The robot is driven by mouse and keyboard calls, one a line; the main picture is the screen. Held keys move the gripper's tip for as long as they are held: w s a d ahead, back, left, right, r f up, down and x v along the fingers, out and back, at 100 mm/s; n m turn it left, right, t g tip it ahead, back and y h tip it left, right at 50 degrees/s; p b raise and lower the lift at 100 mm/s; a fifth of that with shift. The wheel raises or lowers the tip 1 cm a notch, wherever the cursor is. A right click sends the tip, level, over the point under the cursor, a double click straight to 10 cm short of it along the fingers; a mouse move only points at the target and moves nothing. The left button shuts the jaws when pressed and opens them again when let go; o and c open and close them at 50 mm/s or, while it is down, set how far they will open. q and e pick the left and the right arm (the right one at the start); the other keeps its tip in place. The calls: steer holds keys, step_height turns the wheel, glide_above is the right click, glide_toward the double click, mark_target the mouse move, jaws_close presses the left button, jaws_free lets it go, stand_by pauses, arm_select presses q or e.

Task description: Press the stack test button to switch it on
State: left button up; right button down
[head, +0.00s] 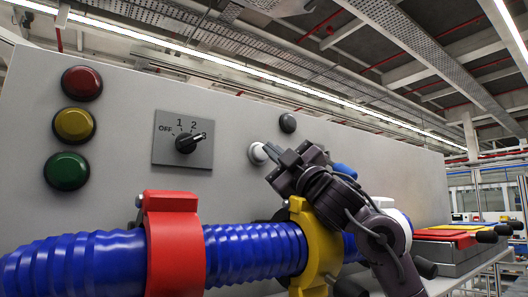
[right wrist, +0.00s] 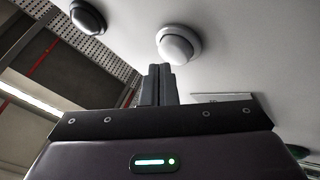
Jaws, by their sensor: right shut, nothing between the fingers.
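A round white button (head: 257,153) sits on the grey panel face; it also shows in the right wrist view (right wrist: 178,44). No readable label tells me whether it is the stack test button. My right gripper (head: 270,151) is shut and empty, its fingertips close to the right edge of the white button. In the right wrist view the fingertips (right wrist: 160,67) show just below the button, seemingly a little apart from it; contact is not clear. A dark button (head: 288,122) sits up and right of the white one and also shows in the right wrist view (right wrist: 88,17). My left gripper is out of view.
The panel (head: 225,100) carries red (head: 82,83), yellow (head: 74,124) and green (head: 66,171) domes and a rotary switch (head: 187,141). A blue corrugated hose (head: 255,248) with red (head: 172,245) and yellow (head: 318,245) clamps runs below. A blue part (head: 345,170) is partly hidden behind my right arm.

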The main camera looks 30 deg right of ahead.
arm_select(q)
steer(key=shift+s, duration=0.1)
arm_select(e)
steer(key=shift+w+a+f, duration=0.1)
steer(key=shift+w, duration=0.2)
stand_by(0.6)
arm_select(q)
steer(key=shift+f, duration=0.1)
arm_select(e)
steer(key=shift+f, duration=0.1)
steer(key=shift+s+a+f+b, duration=0.1)
steer(key=shift+a+f+b, duration=0.05)
steer(key=shift+f+b, duration=0.2)
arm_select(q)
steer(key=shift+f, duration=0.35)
arm_select(e)
steer(key=shift+s, duration=0.2)
arm_select(q)
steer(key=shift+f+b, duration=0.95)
steer(key=shift+b, duration=0.1)
arm_select(e)
steer(key=s, duration=0.5)
steer(key=shift+s+d+r, duration=0.2)
steer(key=shift+s+d, duration=0.2)
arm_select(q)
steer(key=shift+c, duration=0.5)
